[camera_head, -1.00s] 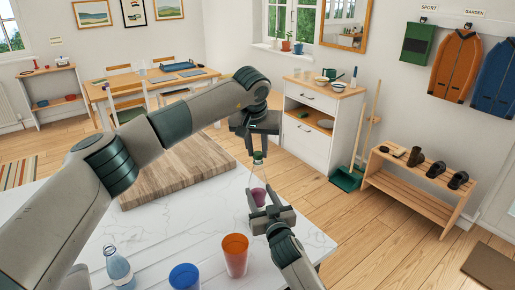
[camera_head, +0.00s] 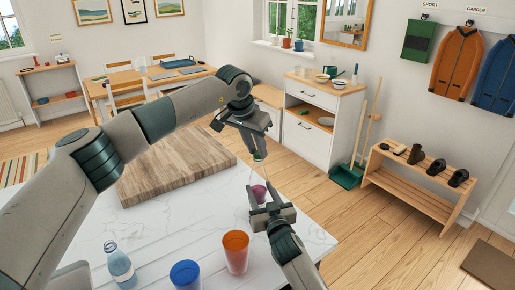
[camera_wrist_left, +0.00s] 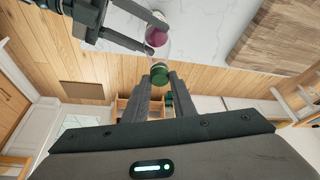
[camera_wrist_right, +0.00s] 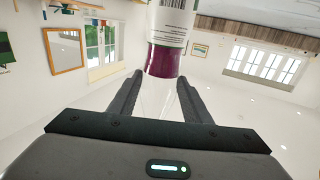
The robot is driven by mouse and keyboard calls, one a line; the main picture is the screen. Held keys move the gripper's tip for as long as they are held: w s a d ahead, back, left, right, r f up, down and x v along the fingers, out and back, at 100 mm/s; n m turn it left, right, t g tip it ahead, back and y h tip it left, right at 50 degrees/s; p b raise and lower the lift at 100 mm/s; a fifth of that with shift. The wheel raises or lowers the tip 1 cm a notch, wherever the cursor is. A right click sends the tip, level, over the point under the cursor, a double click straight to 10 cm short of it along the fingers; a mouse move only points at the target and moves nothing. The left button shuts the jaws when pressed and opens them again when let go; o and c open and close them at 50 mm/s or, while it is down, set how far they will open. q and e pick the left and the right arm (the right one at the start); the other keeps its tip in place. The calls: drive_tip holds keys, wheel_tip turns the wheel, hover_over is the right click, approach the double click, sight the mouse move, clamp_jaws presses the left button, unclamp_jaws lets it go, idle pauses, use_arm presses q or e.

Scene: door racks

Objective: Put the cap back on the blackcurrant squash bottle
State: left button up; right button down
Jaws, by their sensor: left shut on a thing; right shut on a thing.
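My left gripper (camera_head: 257,150) is shut on the green cap (camera_wrist_left: 159,82), fingers pointing down. My right gripper (camera_head: 268,213), lower down, is shut on the blackcurrant squash bottle (camera_head: 259,193), a clear bottle with purple squash in its lower part. The bottle's label and purple part also show in the right wrist view (camera_wrist_right: 163,58). It is held off the table, roughly upright. The cap is right over the clear neck, close to the mouth. I cannot tell whether cap and bottle touch, as the clear glass is hard to see.
The white marble table (camera_head: 190,225) carries a wooden board (camera_head: 175,168), a clear bottle with blue liquid (camera_head: 120,265), a blue cup (camera_head: 185,275) and an orange cup (camera_head: 236,252). A white cabinet (camera_head: 310,130) and a shoe bench (camera_head: 415,190) stand beyond.

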use_arm(q)
drive_tip(key=shift+m, duration=0.7)
drive_tip(key=o, duration=1)
drive_tip(key=shift+r, duration=2.25)
drive_tip(key=o, duration=0.6)
drive_tip(key=shift+c, duration=0.2)
